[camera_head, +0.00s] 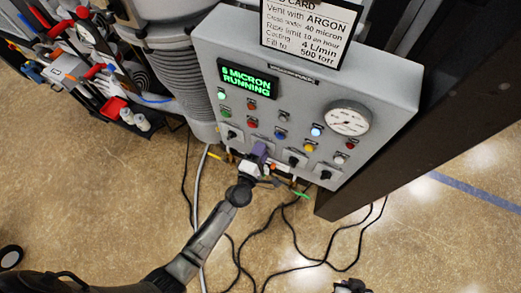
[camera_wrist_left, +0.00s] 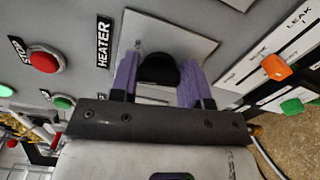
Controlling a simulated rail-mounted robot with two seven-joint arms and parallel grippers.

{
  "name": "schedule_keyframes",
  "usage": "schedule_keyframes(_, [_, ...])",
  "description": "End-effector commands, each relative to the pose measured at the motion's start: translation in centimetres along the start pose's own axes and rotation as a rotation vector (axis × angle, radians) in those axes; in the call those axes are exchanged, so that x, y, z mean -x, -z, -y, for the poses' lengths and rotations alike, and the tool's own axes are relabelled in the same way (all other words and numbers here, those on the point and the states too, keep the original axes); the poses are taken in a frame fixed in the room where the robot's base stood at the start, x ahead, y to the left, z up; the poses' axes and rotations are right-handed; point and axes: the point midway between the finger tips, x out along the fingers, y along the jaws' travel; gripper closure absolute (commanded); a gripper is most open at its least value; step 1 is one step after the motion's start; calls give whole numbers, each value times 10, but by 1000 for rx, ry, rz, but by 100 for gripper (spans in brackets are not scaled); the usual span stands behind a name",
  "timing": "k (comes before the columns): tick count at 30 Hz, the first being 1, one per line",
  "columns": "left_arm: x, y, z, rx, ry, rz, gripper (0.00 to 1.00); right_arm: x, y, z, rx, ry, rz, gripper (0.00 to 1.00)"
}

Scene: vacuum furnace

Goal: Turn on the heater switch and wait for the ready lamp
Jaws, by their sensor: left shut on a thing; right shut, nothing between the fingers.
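The heater switch (camera_wrist_left: 158,69) is a black knob on a pale plate, beside a HEATER label (camera_wrist_left: 103,42) in the left wrist view. My left gripper (camera_wrist_left: 158,80) is shut on it, with one purple finger on each side. In the head view my left gripper (camera_head: 260,153) is at the lower edge of the grey control panel (camera_head: 390,75) and hides the knob. Which way the knob is turned I cannot tell. A blue-white lamp (camera_head: 316,131) glows on the panel; I cannot read which lamp is the ready lamp. My right gripper (camera_head: 352,287) is shut and empty at the bottom edge.
The display (camera_head: 247,80) reads MICRON RUNNING. A red STOP button (camera_wrist_left: 43,61) and a green button (camera_wrist_left: 63,103) are near the switch. Cables (camera_head: 240,250) lie on the floor; a tool rack (camera_head: 75,65) stands left.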

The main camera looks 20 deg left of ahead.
Motion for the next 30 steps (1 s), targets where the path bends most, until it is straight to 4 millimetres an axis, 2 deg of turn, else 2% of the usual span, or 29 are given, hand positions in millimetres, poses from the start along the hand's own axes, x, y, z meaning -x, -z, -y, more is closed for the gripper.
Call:
schedule_keyframes(15, [0,0,1,-459,1,0,81,22,8,1,-5,4,-1,100])
schedule_keyframes(30, [0,1,3,-690,0,0,81,31,10,-3,5,-4,1,100])
